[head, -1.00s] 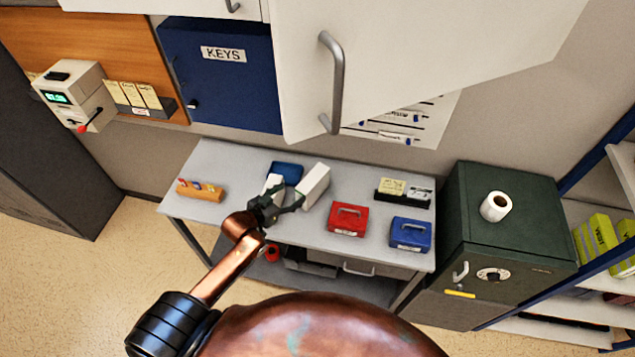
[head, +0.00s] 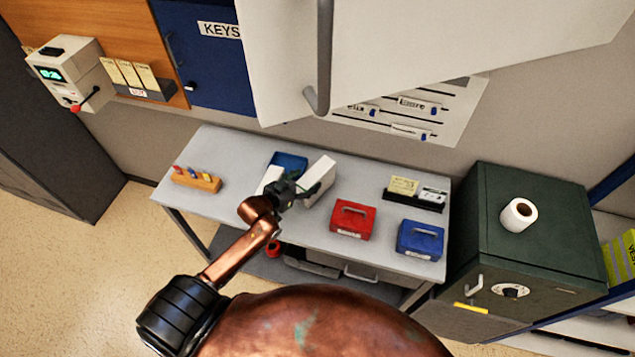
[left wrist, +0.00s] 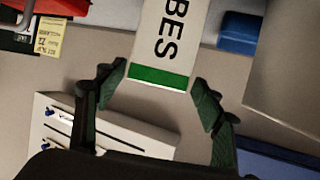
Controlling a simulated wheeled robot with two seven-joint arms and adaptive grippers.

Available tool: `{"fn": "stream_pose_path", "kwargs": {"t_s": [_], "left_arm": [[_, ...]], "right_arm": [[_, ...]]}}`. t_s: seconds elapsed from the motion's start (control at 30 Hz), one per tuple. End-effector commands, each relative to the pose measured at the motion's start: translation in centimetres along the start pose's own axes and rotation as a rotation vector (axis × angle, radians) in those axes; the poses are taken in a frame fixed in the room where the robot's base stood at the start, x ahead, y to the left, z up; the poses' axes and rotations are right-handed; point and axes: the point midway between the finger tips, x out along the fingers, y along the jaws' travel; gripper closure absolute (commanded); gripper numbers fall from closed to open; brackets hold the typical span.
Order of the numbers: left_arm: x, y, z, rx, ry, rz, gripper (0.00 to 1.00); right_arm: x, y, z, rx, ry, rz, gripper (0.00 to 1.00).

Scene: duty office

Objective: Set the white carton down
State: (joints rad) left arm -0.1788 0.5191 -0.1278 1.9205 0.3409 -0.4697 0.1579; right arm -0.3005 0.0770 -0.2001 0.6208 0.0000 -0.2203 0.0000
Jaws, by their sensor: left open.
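The white carton (head: 319,178) stands on the grey desk (head: 235,165), left of the red cash box. In the left wrist view the carton (left wrist: 165,40) shows dark letters ending in "BES" and a green band at its near end. My left gripper (head: 300,189) is at the carton's left side in the head view. In the left wrist view its fingers (left wrist: 160,88) are spread, with the green-banded end between or just beyond the tips. A clear grip is not visible. The carton's lower part is partly hidden by the gripper. My right gripper is not in view.
A blue tray (head: 289,162) and another white object (head: 269,179) are left of the carton. A red cash box (head: 352,219), a blue cash box (head: 420,239) and a card holder (head: 415,193) stand to the right. An open white cabinet door (head: 400,50) hangs above.

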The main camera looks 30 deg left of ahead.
Motion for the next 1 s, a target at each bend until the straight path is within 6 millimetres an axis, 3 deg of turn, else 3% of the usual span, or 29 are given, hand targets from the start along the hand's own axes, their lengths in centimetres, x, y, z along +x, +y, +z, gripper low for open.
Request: {"fn": "stream_pose_path", "kwargs": {"t_s": [0.43,0.73,1.0], "left_arm": [[5.5,0.7,-0.8,0.000,0.000,0.002,0.38],[5.9,0.7,-0.7,0.002,0.000,0.002,0.38],[5.9,0.7,-0.7,0.002,-0.001,0.002,0.56]], "right_arm": [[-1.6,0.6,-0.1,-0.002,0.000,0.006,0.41],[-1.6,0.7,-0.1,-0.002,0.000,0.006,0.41],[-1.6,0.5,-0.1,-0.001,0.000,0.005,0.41]]}}
